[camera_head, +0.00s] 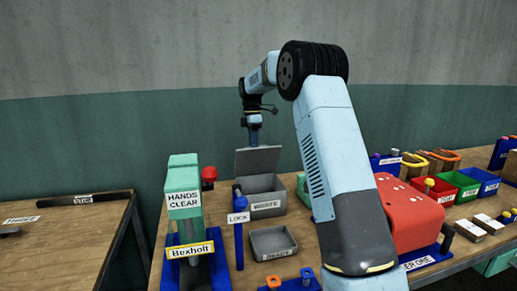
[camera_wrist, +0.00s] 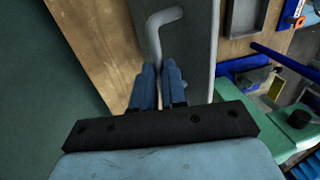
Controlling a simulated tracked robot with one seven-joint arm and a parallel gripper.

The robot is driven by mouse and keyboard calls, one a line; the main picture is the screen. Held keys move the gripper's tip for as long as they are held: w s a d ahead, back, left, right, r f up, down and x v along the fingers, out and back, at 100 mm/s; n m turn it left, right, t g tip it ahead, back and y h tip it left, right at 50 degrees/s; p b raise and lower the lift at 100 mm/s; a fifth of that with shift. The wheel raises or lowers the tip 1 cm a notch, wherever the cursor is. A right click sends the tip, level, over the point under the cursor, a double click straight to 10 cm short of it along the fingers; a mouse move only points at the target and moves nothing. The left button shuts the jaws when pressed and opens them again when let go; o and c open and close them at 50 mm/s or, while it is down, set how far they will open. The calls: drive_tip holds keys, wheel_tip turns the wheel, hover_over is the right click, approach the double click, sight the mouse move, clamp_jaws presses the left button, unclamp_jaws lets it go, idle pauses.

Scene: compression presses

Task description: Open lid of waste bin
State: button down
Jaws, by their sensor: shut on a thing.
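The grey waste bin (camera_head: 268,186) stands on the bench with a label on its front. Its flat grey lid (camera_head: 258,160) is tilted up, standing nearly upright at the back of the bin, so the bin's top is open. My gripper (camera_head: 254,136) is above the lid's upper edge. In the wrist view my gripper (camera_wrist: 159,72) is shut on the curved grey lid handle (camera_wrist: 154,36), whose end is between the fingertips. The lid (camera_wrist: 192,50) is seen there close beside the fingers. In the head view the handle is too small to tell.
A small grey tray (camera_head: 272,242) lies in front of the bin. A blue lock post (camera_head: 239,230) and a green press (camera_head: 185,200) stand to the left. A red machine (camera_head: 408,212) stands to the right, partly behind my arm. The wall is behind the bench.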

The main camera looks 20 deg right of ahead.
drive_tip(key=w+f+g, duration=0.2)
drive_tip(key=w+g, duration=0.1)
drive_tip(key=w, duration=0.3)
idle(0.4)
drive_tip(key=shift+w+f, duration=0.1)
drive_tip(key=shift+w, duration=0.1)
idle(0.4)
drive_tip(key=c, duration=1.4)
unclamp_jaws()
drive_tip(key=shift+o, duration=1.2)
drive_tip(key=shift+r, duration=0.2)
